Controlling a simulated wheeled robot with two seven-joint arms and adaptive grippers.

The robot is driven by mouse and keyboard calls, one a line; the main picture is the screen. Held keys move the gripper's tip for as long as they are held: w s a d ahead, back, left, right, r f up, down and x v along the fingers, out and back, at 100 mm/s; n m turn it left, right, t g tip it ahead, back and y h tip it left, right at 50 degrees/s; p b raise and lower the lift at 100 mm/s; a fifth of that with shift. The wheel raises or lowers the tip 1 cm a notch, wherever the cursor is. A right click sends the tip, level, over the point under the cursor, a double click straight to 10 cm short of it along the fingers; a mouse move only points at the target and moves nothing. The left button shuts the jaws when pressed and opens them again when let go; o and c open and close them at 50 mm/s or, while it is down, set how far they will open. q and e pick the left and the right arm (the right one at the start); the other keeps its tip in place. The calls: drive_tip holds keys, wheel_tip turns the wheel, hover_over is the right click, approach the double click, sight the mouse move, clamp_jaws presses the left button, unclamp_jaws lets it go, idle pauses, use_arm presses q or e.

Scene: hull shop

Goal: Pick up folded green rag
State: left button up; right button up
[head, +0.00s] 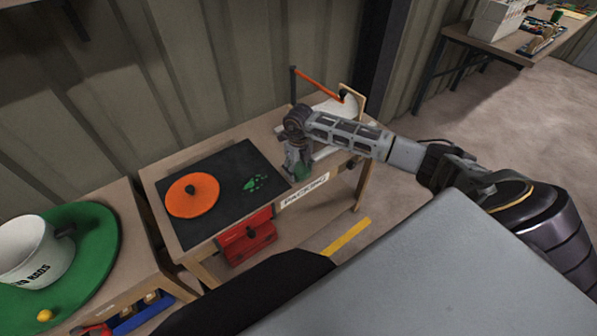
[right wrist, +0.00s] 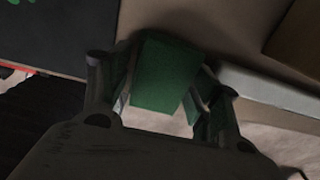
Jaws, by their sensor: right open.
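The folded green rag (right wrist: 165,72) shows in the right wrist view as a green block between the two fingers of my right gripper (right wrist: 160,88). The fingers stand apart on either side of it; I cannot tell whether either one touches it. In the head view my right gripper (head: 299,165) points down at the right part of the packing table (head: 160,172), and a bit of the green rag (head: 303,173) shows at its fingertips. The gripper hides most of the rag there. My left gripper is not in view.
Left of the gripper lies a black mat (head: 215,222) with an orange disc (head: 192,195) and small green pieces (head: 255,183). A post with an orange bar (head: 318,83) stands behind. A red drawer unit (head: 247,237) sits below.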

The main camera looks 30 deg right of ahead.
sight(298, 168)
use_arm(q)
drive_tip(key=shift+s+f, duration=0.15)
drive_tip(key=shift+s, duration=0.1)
use_arm(e)
drive_tip(key=c, duration=0.7)
drive_tip(key=shift+r, duration=0.1)
wheel_tip(298, 168, up, 9)
drive_tip(key=shift+f, duration=0.2)
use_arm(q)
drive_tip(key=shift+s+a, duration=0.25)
use_arm(e)
drive_tip(key=shift+r, duration=0.6)
drive_tip(key=shift+o, duration=1)
drive_tip(key=shift+c, duration=0.8)
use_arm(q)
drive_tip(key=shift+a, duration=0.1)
